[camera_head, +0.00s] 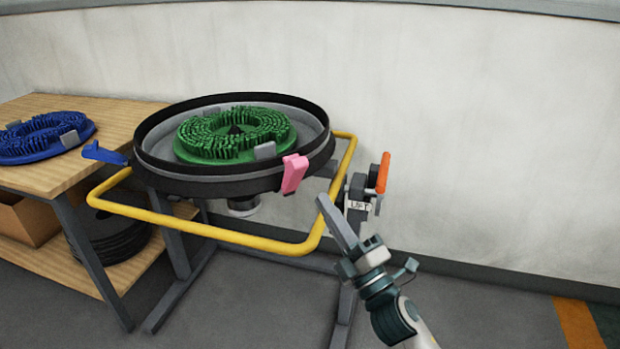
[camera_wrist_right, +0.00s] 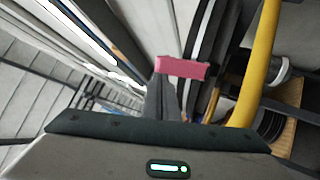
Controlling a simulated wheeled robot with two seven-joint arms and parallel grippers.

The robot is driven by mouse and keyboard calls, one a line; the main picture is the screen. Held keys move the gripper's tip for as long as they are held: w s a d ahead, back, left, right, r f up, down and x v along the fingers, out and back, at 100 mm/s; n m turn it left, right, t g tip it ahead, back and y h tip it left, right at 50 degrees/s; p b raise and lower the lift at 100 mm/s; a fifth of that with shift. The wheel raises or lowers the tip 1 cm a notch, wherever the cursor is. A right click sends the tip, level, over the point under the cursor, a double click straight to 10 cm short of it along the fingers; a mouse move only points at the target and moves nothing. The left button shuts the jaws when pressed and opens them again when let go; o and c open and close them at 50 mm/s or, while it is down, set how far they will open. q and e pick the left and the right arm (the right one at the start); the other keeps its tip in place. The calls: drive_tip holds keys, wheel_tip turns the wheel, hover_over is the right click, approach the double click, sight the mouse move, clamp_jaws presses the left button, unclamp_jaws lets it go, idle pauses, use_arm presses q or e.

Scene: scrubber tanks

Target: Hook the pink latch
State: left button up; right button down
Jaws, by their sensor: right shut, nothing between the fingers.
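The pink latch (camera_head: 294,173) is on the right front side of the round black scrubber tank (camera_head: 210,180), tilted outward at its rim. A green brush (camera_head: 235,134) lies inside the tank. My right gripper (camera_head: 324,203) is shut and empty. In the head view it is to the right of and below the latch, pointing up toward it, with a gap in the picture. In the right wrist view the pink latch (camera_wrist_right: 182,68) shows just beyond the tips of the shut fingers (camera_wrist_right: 162,84); I cannot tell whether they touch. My left gripper is not in view.
A yellow rail (camera_head: 215,233) runs around the tank's front. An orange lever (camera_head: 383,172) stands to the right. A wooden bench (camera_head: 60,178) with a blue brush (camera_head: 45,136) is at the left.

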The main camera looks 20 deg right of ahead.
sight(302, 167)
drive_tip(key=x, duration=0.6)
drive_tip(key=shift+w+r+p, duration=0.15)
drive_tip(key=shift+w+p, duration=0.1)
drive_tip(key=shift+p, duration=0.05)
drive_tip(key=shift+w+a+r, duration=0.1)
drive_tip(key=shift+w+r, duration=0.05)
drive_tip(key=shift+w, duration=0.05)
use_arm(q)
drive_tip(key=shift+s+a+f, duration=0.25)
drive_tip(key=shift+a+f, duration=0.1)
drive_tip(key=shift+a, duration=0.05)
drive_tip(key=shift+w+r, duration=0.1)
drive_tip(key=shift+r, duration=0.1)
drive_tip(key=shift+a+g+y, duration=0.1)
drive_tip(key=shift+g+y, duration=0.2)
